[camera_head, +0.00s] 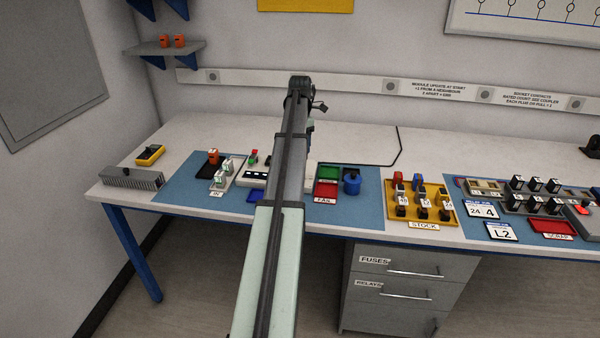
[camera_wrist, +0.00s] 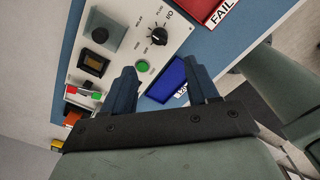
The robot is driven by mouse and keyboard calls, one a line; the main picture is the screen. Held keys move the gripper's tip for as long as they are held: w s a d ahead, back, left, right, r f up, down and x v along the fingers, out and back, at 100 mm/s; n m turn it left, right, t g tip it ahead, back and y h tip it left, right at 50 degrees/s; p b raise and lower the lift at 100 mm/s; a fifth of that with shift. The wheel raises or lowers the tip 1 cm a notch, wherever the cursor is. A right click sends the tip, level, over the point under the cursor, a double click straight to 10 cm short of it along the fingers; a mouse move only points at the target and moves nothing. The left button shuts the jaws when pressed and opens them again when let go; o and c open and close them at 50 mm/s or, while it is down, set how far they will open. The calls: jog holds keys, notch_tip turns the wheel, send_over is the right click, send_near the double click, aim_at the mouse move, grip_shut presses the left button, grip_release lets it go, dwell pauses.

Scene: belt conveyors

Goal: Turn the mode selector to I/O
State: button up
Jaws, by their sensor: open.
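The mode selector is a black round knob (camera_wrist: 158,37) on a light control panel (camera_wrist: 122,18), near the top of the wrist view. The I/O label is printed beside it, toward the upper right. Other printed marks around the knob are too small to read surely, and I cannot tell its exact pointing direction. My gripper (camera_wrist: 159,67) is open and empty, its two dark blue fingers apart. The knob appears beyond the fingertips, with no visible contact. In the head view my arm covers much of the panel (camera_head: 252,178) and hides the knob.
A green button (camera_wrist: 142,66) and a dark socket (camera_wrist: 94,64) are on the panel. A blue tray (camera_wrist: 169,82) shows between the fingers.

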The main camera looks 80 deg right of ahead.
notch_tip(320, 180, down, 12)
jog(key=shift+f, duration=0.15)
dwell(0.4)
jog(key=shift+c, duration=0.3)
jog(key=c, duration=1)
